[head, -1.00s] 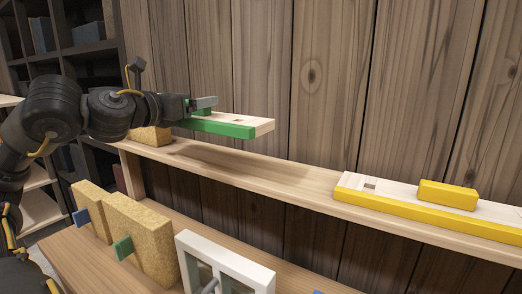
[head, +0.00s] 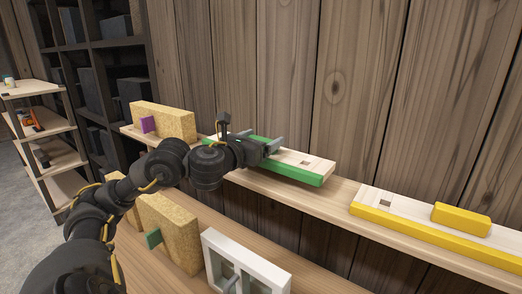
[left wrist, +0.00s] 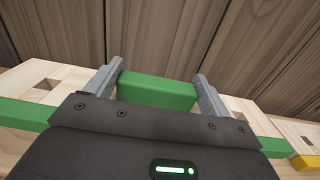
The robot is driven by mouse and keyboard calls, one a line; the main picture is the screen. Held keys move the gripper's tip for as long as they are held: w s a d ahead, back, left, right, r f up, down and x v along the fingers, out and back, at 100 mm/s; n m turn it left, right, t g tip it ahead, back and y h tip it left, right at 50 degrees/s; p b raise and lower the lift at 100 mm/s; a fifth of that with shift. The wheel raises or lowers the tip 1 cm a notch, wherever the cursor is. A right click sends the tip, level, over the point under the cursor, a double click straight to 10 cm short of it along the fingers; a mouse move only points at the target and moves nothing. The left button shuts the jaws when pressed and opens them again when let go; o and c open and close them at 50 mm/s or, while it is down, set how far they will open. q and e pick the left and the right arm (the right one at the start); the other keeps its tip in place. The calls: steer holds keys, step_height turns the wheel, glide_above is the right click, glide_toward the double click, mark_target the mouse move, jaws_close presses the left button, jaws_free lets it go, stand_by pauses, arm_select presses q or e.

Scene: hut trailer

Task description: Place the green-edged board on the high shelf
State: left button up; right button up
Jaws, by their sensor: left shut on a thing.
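The green-edged board (head: 305,163) is pale wood with a green front edge. It lies lengthwise along the high shelf (head: 338,195), right over its surface; I cannot tell whether it rests on it or hangs slightly above. My left gripper (head: 275,145) is over the middle of the board. In the left wrist view my left gripper (left wrist: 158,88) has one finger on each side of a green block (left wrist: 157,92) on the board and is shut on it. The arm hides the board's left part in the head view. My right gripper is out of view.
A yellow-edged board (head: 415,230) with a yellow block (head: 461,219) lies on the shelf to the right, with a short gap between. A tan panel (head: 163,122) with a purple handle stands at the shelf's left. Below, a white window frame (head: 284,277) and tan panels stand on a lower surface.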

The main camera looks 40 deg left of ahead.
arm_select(q)
step_height(320, 180, down, 3)
steer(key=shift+w+r+b, duration=0.15)
steer(key=shift+r+b, duration=0.05)
steer(key=shift+b, duration=0.25)
steer(key=shift+w+f, duration=0.1)
steer(key=shift+f, duration=0.25)
